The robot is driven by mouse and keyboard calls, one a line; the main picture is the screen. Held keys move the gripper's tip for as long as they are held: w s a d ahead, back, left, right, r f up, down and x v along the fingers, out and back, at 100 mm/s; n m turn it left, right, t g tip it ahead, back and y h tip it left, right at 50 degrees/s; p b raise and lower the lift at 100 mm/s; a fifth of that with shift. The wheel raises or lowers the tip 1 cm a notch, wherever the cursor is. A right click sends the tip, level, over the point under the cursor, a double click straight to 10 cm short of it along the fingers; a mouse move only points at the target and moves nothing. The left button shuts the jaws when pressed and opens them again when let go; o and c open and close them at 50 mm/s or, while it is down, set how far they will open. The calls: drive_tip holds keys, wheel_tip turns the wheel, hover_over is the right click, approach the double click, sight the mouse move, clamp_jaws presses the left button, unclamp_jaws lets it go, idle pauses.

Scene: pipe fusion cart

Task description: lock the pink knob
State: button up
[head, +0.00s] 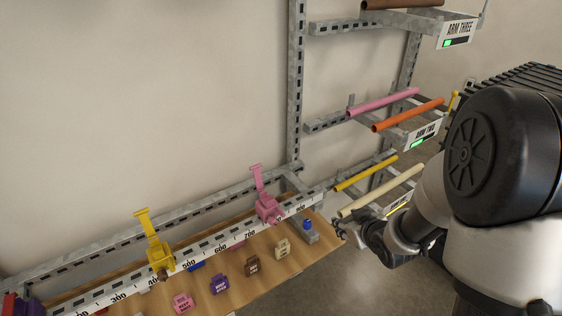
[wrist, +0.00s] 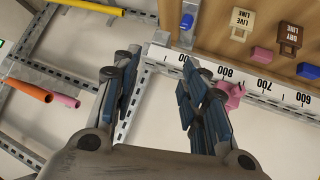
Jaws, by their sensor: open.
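A pink clamp (head: 267,208) sits on the white numbered rail (head: 205,250), past the 700 mark, with its pink lever (head: 257,178) standing up. Which part of it is the knob is too small to tell. In the wrist view the pink clamp (wrist: 232,92) shows beside the right finger, which partly hides it. My gripper (head: 343,231) is beyond the rail's right end, to the right of the clamp and apart from it. In the wrist view my gripper (wrist: 162,72) is open and empty, its blue-padded fingers wide apart.
A yellow clamp (head: 158,252) stands farther left on the rail. Several coloured tags and a blue button (head: 308,224) are on the wooden board (head: 225,262). Rack arms with pipes, including a yellow pipe (head: 366,173) and a cream pipe (head: 380,190), stand close to my gripper.

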drive_tip(key=a+f+y+p, duration=0.2)
drive_tip(key=a+f+y, duration=0.1)
drive_tip(key=f, duration=0.2)
drive_tip(key=m+t+y+p, duration=0.3)
drive_tip(key=t+y+p, duration=0.1)
drive_tip(key=t+y, duration=0.15)
approach(275, 224)
drive_tip(key=b+x, duration=0.1)
drive_tip(key=x, duration=0.7)
drive_tip(key=shift+b, duration=0.35)
drive_tip(key=shift+c, duration=0.4)
clamp_jaws()
